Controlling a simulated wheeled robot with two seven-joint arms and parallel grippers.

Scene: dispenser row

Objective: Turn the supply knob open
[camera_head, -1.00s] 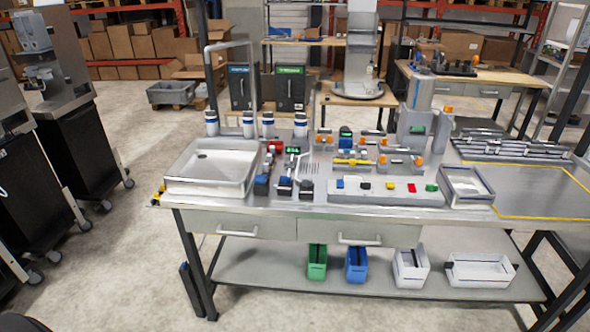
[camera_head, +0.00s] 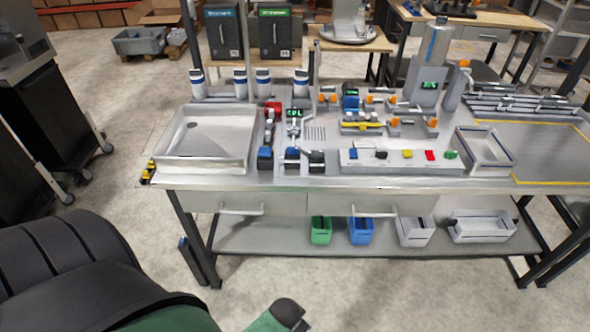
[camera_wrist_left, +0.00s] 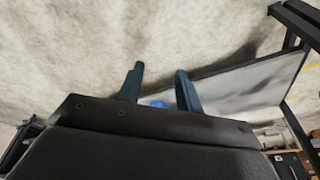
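The workbench (camera_head: 285,183) carries a dispensing row with several small valves and knobs. Which one is the supply knob cannot be told by label. A red valve (camera_head: 273,107) sits right of the sink tray, and blue (camera_head: 265,153) and black (camera_head: 317,157) knob-like parts stand along the front. A yellow-handled valve (camera_head: 362,126) and orange-capped fittings (camera_head: 432,122) are farther right. In the left wrist view my left gripper (camera_wrist_left: 160,84) has its two fingers apart with nothing between them, pointing over bare floor. My right gripper is in neither current view.
A sink tray (camera_head: 205,142) stands at the bench's left. A panel (camera_head: 390,167) with coloured buttons lies along the front. Several white-and-blue bottles (camera_head: 240,82) line the back. Small bins (camera_head: 361,231) stand on the lower shelf. The floor before the bench is clear.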

